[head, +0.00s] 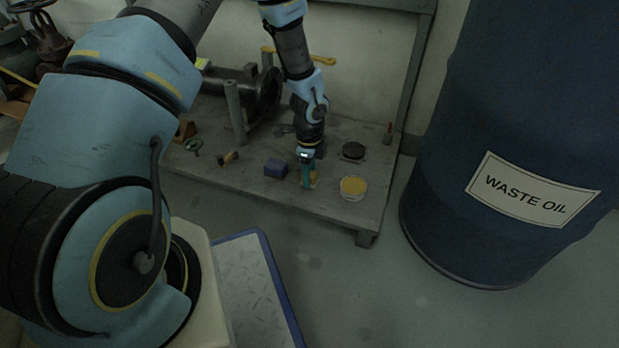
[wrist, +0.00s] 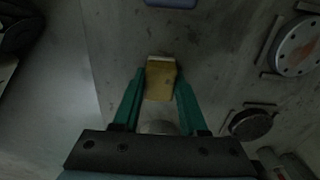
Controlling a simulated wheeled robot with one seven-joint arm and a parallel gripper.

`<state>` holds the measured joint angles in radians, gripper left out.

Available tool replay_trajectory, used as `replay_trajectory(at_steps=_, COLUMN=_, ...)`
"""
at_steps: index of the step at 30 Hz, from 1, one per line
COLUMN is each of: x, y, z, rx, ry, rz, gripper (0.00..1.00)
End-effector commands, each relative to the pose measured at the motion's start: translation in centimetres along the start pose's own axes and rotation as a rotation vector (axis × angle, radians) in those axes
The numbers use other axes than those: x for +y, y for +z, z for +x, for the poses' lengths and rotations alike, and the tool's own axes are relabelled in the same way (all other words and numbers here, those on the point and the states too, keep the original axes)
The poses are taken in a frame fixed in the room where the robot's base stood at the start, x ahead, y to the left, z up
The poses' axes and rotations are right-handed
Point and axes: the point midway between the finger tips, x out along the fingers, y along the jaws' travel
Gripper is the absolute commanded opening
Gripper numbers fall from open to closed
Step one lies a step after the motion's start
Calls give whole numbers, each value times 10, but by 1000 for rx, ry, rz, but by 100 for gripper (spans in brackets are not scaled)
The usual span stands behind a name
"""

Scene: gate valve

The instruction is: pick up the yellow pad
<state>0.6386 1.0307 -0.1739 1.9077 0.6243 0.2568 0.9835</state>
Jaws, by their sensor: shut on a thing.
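The yellow pad (wrist: 160,82) is a small block with a pale end, seen between the green fingers in the wrist view. In the head view only a small yellow part of it (head: 313,180) shows beside the fingers. My gripper (head: 307,183) points down over the low grey bench and is shut on the pad. Its fingertips (wrist: 160,84) lie along both sides of the pad in the wrist view. I cannot tell whether the pad touches the bench.
A blue block (head: 276,168) is left of my gripper. The waste oil drum (head: 500,150) stands at the right; floor is clear in front.

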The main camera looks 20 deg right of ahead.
Motion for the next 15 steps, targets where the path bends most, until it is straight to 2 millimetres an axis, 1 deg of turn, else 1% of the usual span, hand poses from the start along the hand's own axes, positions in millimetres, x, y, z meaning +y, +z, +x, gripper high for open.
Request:
replay_trajectory(at_steps=4, x=0, y=0, z=-1, rx=0, ry=0, rz=0, gripper=0)
replay_trajectory(at_steps=7, x=0, y=0, z=-8, rx=0, ry=-1, rz=0, gripper=0)
replay_trajectory(at_steps=11, x=-1, y=0, z=-31, rx=0, ry=-3, rz=-1, gripper=0)
replay_trajectory(at_steps=15, x=-1, y=1, z=-60, rx=0, ry=-2, rz=-1, gripper=0)
